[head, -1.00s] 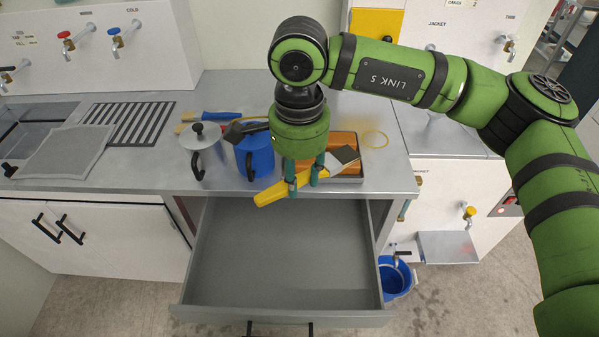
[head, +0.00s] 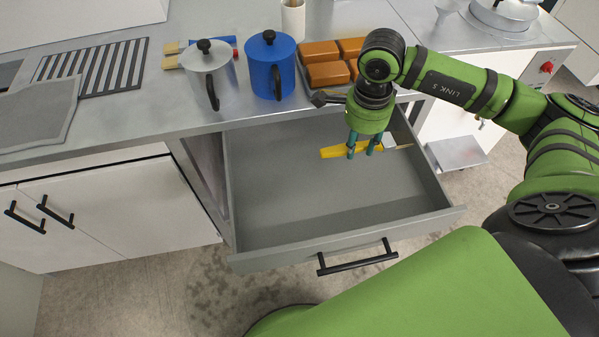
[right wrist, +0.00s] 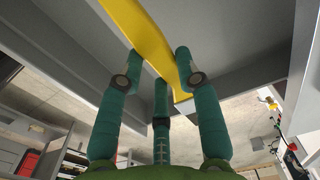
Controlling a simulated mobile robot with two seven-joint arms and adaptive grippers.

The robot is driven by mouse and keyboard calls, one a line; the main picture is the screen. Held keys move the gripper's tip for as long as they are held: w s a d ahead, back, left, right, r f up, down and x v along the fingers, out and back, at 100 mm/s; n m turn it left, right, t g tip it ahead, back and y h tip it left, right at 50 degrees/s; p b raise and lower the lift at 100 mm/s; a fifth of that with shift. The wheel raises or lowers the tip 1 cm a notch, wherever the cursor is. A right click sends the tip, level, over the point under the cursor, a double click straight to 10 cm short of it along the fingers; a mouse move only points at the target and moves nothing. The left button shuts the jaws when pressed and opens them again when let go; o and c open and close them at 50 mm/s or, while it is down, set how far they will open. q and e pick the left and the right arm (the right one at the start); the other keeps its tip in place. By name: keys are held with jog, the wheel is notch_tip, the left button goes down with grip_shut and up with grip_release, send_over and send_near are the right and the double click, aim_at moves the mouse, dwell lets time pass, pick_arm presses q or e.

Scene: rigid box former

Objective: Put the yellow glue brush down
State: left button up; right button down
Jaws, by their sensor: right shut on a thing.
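The yellow glue brush (head: 333,152) is held crosswise between the fingers of my right gripper (head: 364,151). Its yellow handle points left and its bristle end points right in the head view. The gripper is shut on it over the open, empty grey drawer (head: 290,190), inside the drawer's outline near its back right part. I cannot tell whether the brush touches the drawer floor. In the right wrist view, the yellow handle (right wrist: 143,32) runs between the teal fingers, with grey drawer surfaces behind it. My left gripper is not in view.
A blue lidded pot (head: 268,68), a silver lidded pot (head: 211,78) and a tray of orange blocks (head: 325,73) stand on the counter above the drawer. Brushes (head: 172,55) lie behind the silver pot. The drawer's front (head: 300,250) juts over the floor.

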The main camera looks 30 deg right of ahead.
jog(key=shift+w+a+f, duration=0.1)
jog(key=shift+f, duration=0.2)
jog(key=p, duration=0.3)
send_over(305, 175)
notch_tip(305, 175, down, 6)
jog(key=shift+f, duration=0.35)
notch_tip(305, 175, down, 3)
jog(key=shift+a+f+p, duration=0.1)
jog(key=shift+p, duration=0.35)
jog(key=shift+f, duration=0.45)
jog(key=shift+f, duration=0.1)
jog(key=c, duration=0.9)
grip_release()
jog(key=shift+o, duration=0.2)
